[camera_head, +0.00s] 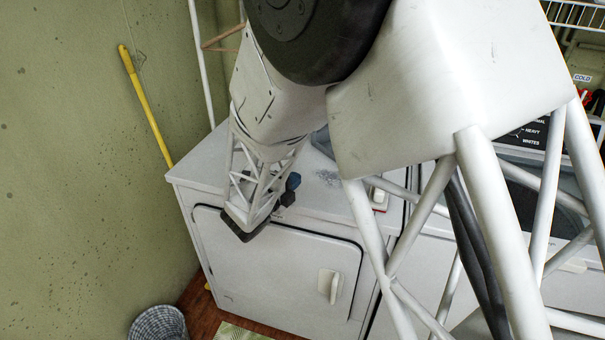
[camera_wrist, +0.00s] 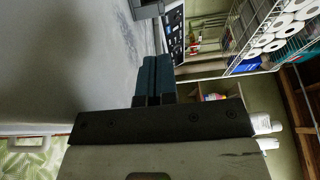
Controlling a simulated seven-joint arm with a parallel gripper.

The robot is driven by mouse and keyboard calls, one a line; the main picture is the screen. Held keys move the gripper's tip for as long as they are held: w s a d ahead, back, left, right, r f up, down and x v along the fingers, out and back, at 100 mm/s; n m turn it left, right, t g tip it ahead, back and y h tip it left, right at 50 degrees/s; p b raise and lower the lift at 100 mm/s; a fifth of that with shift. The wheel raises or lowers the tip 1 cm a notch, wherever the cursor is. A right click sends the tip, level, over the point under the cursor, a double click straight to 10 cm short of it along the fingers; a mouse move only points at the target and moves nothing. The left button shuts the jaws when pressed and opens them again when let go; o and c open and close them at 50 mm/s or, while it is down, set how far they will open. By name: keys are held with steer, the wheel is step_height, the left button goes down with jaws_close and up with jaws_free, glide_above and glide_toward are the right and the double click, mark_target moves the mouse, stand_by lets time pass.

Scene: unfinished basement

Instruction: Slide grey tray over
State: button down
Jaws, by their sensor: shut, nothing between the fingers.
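My gripper (camera_head: 291,187) is at the dryer's top near its front edge, with its dark blue fingertips pointing right in the head view. In the wrist view the two fingers (camera_wrist: 153,75) lie side by side, shut with nothing between them. A bluish-grey piece (camera_head: 323,143), which may be the grey tray, shows on the dryer top behind my arm, mostly hidden. In the wrist view a small grey object (camera_wrist: 149,9) shows at the top edge, beyond the fingertips and apart from them. I cannot tell whether it is the tray.
The white dryer top (camera_head: 205,160) is bare on the left. A small red and white item (camera_head: 379,197) sits at its right edge. A yellow handle (camera_head: 145,105) leans on the wall. A woven basket (camera_head: 158,323) stands on the floor. A wire shelf (camera_wrist: 250,30) holds rolls.

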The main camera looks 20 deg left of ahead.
steer(key=shift+v, duration=1.3)
steer(key=shift+n+y, duration=0.7)
steer(key=shift+y, duration=0.2)
steer(key=w+d, duration=0.1)
steer(key=d, duration=0.2)
steer(key=w+d, duration=0.2)
steer(key=d, duration=0.2)
steer(key=w+d, duration=0.1)
steer(key=d, duration=0.3)
steer(key=shift+w+d, duration=0.1)
steer(key=shift+w, duration=0.25)
steer(key=shift+w, duration=0.1)
steer(key=x, duration=0.9)
steer(key=shift+w+d, duration=0.1)
steer(key=shift+w, duration=0.3)
steer(key=shift+w+a, duration=0.35)
steer(key=shift+w, duration=0.25)
steer(key=shift+w+a, duration=0.35)
steer(key=shift+w, duration=0.2)
steer(key=shift+w+a, duration=0.35)
steer(key=shift+w, duration=0.25)
